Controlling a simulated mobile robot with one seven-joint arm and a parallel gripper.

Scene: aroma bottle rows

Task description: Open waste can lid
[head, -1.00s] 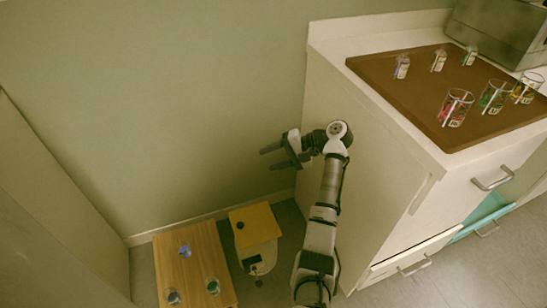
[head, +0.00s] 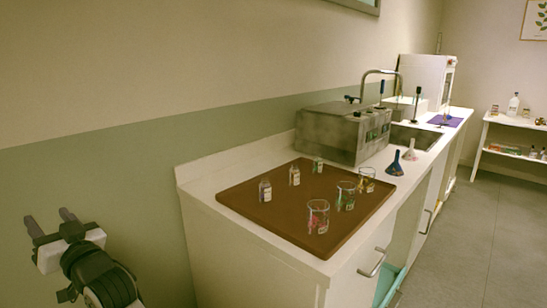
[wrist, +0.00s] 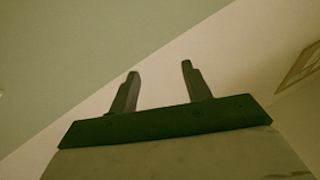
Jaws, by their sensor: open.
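My gripper (head: 48,217) is at the lower left of the head view, in front of the wall and left of the counter. Its two fingers point upward and stand apart, with nothing between them. In the wrist view my gripper (wrist: 160,70) also shows open and empty, with only wall beyond the fingers. The waste can and its lid are not in view in either current picture.
The white counter (head: 246,268) stands right of my gripper. On it, a brown tray (head: 270,222) holds small bottles and glass beakers. A grey box-shaped appliance (head: 325,133), funnels and a sink stand farther back. Grey floor (head: 480,235) is open at right.

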